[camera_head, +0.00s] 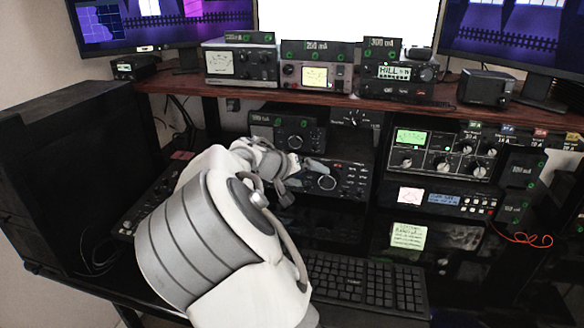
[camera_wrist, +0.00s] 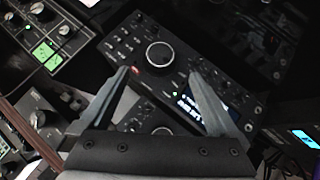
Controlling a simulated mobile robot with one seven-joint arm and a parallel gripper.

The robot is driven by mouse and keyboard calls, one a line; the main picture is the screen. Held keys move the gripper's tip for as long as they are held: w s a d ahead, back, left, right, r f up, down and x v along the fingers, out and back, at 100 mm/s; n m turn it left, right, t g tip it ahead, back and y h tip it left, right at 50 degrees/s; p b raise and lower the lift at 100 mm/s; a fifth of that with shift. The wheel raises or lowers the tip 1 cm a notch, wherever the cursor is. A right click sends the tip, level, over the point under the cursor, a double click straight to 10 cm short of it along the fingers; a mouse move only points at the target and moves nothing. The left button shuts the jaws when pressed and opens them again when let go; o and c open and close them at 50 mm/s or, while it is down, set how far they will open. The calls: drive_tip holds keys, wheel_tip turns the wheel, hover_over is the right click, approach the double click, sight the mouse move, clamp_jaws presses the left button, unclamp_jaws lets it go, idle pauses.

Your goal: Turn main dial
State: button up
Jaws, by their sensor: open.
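The large round main dial (camera_wrist: 160,54) is on the face of a black radio (camera_wrist: 128,45) with small buttons. The dial also shows in the head view (camera_head: 327,183), on the middle shelf. In the wrist view, my gripper (camera_wrist: 161,73) is open, with one finger on each side just short of the dial. Nothing is between the fingertips. In the head view, my gripper (camera_head: 308,168) is at the radio's left part, and my arm hides some of its face. Whether a finger touches the panel cannot be told.
Another radio (camera_head: 298,137) with a round knob sits just above. Metered units (camera_head: 440,152) and a radio with a blue display (camera_head: 444,199) stand to the right. A wooden shelf (camera_head: 300,101) with several devices runs above. A keyboard (camera_head: 365,284) lies below.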

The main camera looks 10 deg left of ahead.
drive_tip(key=p+v, duration=0.1)
drive_tip(key=v, duration=0.7)
drive_tip(key=shift+d, duration=0.1)
idle(1.1)
